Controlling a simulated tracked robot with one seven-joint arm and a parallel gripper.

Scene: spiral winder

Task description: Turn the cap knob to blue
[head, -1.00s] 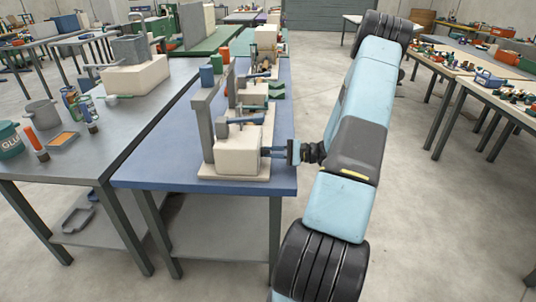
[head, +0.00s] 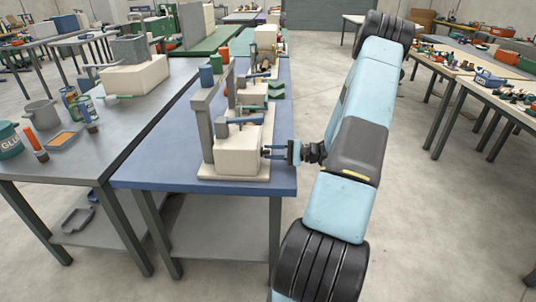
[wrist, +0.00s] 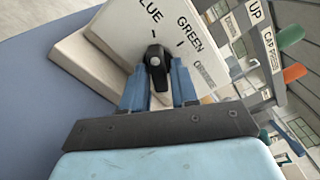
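The cap knob (wrist: 157,68) is a small black knob on the cream face of a machine box (wrist: 120,38). Its narrow end points up at the tick below the "BLUE" label; the "GREEN" label and tick lie to its right. My gripper (wrist: 159,88) is open, one blue finger on each side of the knob. In the head view my gripper (head: 267,152) is at the right side of the cream box (head: 238,158), its fingers apart. Whether a finger touches the knob cannot be told.
The box stands at the front of a blue table (head: 150,171), with a grey post frame (head: 206,125) beside it. A "CAP PRESS" sign (wrist: 270,48) is at the right of the wrist view.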

